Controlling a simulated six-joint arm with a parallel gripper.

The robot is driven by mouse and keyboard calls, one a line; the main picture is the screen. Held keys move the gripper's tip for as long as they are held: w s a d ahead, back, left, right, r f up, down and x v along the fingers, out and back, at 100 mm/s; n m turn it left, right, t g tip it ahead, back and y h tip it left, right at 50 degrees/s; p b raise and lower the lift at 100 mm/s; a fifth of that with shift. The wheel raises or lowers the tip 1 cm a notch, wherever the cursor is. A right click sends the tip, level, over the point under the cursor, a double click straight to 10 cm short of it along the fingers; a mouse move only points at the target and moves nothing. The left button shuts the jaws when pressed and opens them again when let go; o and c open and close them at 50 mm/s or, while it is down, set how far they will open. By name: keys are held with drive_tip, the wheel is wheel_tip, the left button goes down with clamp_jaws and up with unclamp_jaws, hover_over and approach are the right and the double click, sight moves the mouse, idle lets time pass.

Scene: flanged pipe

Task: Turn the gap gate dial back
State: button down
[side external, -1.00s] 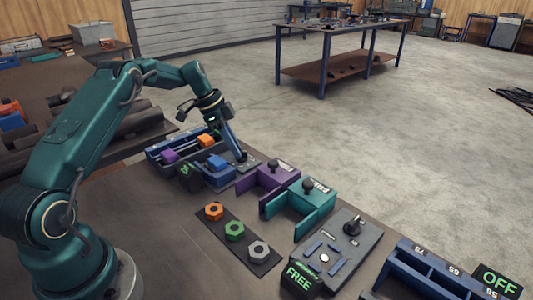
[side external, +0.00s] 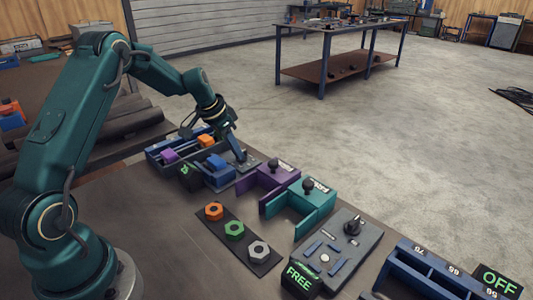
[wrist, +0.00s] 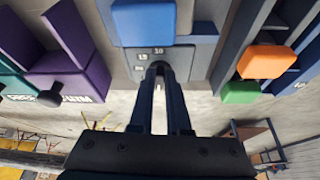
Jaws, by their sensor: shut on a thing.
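My gripper (side external: 241,158) reaches down to a grey plate behind a blue block (side external: 217,162). In the wrist view, my gripper (wrist: 158,72) has its fingers close together around a small dark dial (wrist: 157,67), which they mostly hide. It is shut on this dial. Small number marks, one of them 10, show on the plate (wrist: 200,62) just beyond the dial. The blue block also shows in the wrist view (wrist: 143,22), past the marks. I cannot read the dial's pointer.
A purple bracket (side external: 265,178) and a teal bracket (side external: 302,205), each with a dark knob, stand close to the right. Orange and purple blocks sit in the blue rack at left. A strip with three nuts (side external: 234,231) lies in front. A sign (side external: 300,279) reads FREE.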

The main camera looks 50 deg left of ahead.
drive_tip(key=shift+d+n+y, duration=0.1)
drive_tip(key=shift+n+y, duration=0.2)
drive_tip(key=shift+n, duration=0.3)
drive_tip(key=c, duration=0.9)
unclamp_jaws()
drive_tip(key=shift+r, duration=0.1)
drive_tip(key=shift+v, duration=2.5)
drive_tip(key=shift+d, duration=0.1)
